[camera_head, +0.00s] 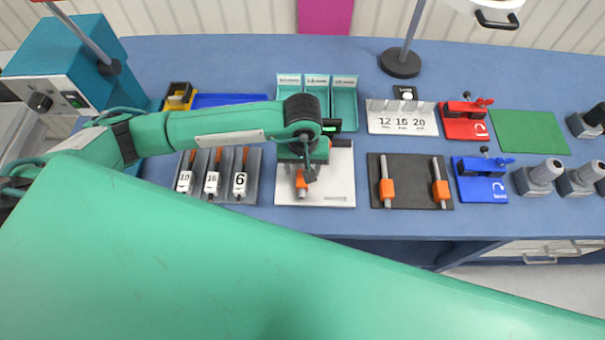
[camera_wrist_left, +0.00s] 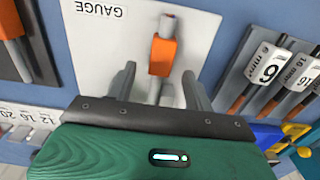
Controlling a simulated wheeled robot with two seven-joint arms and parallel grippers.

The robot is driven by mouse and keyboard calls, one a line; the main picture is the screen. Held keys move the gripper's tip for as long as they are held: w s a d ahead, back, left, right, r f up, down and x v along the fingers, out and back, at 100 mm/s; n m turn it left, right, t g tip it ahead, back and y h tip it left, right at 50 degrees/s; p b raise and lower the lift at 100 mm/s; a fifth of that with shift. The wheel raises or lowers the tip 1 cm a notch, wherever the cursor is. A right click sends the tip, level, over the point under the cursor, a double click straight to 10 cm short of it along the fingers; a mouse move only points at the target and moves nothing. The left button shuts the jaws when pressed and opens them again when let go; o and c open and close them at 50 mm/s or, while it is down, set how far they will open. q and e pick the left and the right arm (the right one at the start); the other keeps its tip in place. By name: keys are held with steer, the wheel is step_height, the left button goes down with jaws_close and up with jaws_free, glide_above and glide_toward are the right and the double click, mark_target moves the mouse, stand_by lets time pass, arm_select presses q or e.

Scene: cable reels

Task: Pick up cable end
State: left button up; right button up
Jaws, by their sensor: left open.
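A grey cable end with an orange sleeve (camera_head: 301,182) lies on the white gauge plate (camera_head: 333,190). Its bare tip (camera_head: 303,216) points to the table's front edge. In the left wrist view, the orange sleeve (camera_wrist_left: 162,56) stands just past my left gripper (camera_wrist_left: 159,82), and the grey cable runs back between its two fingers. The left gripper, also in the head view (camera_head: 302,172), is open over the plate, with a finger on each side of the cable and visible gaps. The cable's rear part is hidden by the gripper. My right gripper is not in view.
Left of the plate is a rack (camera_head: 247,190) with cables labelled 10, 16 and 6. Right of it, a dark mat (camera_head: 411,197) holds two orange-sleeved cable ends. Teal bins (camera_head: 344,112) stand behind. A green sheet (camera_head: 530,132) lies bare at right. A large green surface fills the foreground.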

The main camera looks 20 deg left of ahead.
arm_select(q)
steer(key=shift+f+p, duration=0.45)
steer(key=shift+f, duration=0.95)
steer(key=c, duration=1.1)
jaws_close()
steer(key=shift+r, duration=0.1)
